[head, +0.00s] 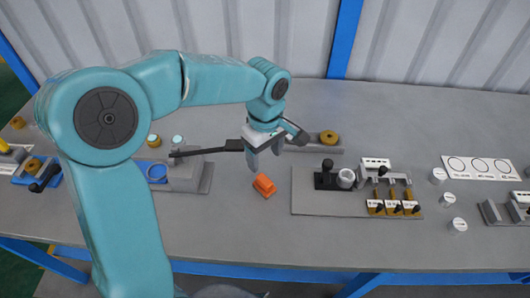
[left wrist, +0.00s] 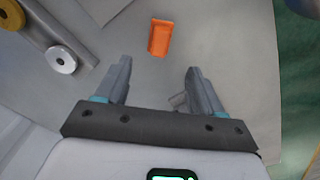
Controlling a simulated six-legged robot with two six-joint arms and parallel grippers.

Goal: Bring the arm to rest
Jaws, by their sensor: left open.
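My left arm comes in from the left in the head view, bent over the grey table (head: 240,230). My left gripper (head: 266,158) points down above the table, near its middle. In the left wrist view, the left gripper (left wrist: 155,85) has its two fingers apart with nothing between them. An orange block (head: 264,185) lies on the table just below and in front of the gripper. It also shows in the left wrist view (left wrist: 159,38), beyond the fingertips and apart from them. My right gripper is in neither view.
A grey board with a black-knobbed fixture, a metal cup (head: 346,178) and several small switches stands to the right. White-topped cylinders (head: 458,225) and a card with circles (head: 480,168) are farther right. A grey block (head: 184,172) and blue parts are at left. The front middle is clear.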

